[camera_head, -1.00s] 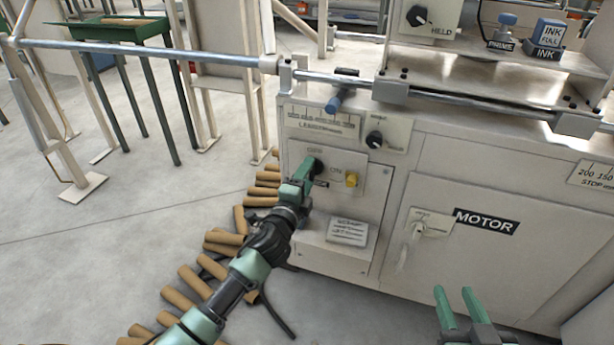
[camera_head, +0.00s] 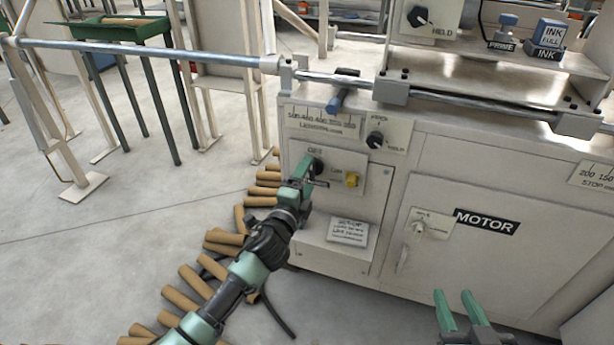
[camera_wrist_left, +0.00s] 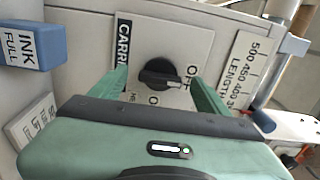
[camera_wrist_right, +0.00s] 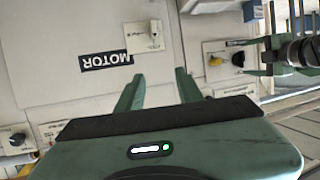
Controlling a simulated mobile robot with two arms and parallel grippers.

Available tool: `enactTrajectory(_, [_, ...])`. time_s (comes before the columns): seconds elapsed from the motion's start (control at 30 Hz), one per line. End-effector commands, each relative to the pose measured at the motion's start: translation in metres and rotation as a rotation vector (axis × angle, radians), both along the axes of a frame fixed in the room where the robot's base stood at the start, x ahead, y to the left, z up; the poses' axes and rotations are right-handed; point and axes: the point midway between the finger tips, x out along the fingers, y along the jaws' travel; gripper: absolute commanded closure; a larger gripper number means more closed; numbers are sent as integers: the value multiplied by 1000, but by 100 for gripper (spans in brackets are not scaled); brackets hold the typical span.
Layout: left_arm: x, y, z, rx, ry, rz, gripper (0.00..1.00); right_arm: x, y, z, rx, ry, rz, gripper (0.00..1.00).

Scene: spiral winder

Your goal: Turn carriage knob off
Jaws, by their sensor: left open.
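The carriage knob (camera_wrist_left: 160,74) is black, on a white plate with partly hidden lettering, in the left wrist view. An OFF mark is at its upper right, and its bar lies roughly level in the picture. My left gripper (camera_wrist_left: 160,88) is open, with one finger on each side of the knob in this view; I cannot tell whether they touch it. In the head view my left gripper (camera_head: 312,178) is in front of the machine's left panel. My right gripper (camera_head: 460,300) is open and empty, in front of the MOTOR door; it also shows in the right wrist view (camera_wrist_right: 158,85).
A yellow knob (camera_head: 351,180) and another black knob (camera_head: 375,140) are near my left gripper. A rail (camera_head: 330,80) runs above. A white labelled block (camera_head: 347,231) sits below. Brown tubes (camera_head: 222,237) lie on the floor at left.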

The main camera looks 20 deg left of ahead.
Motion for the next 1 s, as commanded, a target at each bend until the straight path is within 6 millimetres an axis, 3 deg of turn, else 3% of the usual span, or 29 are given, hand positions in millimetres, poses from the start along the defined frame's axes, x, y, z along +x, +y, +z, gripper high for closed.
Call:
enactTrajectory(0.2, [-38,1,0,-1,4,1,24,-19,-10,-30,-42,176,-12,64])
enactTrajectory(0.4, [-64,3,0,-2,2,1,24,-31,-15,-47,-66,273,-20,64])
enactTrajectory(1.0, [-72,3,-1,-16,6,5,24,-34,-17,-51,-70,296,-21,64])
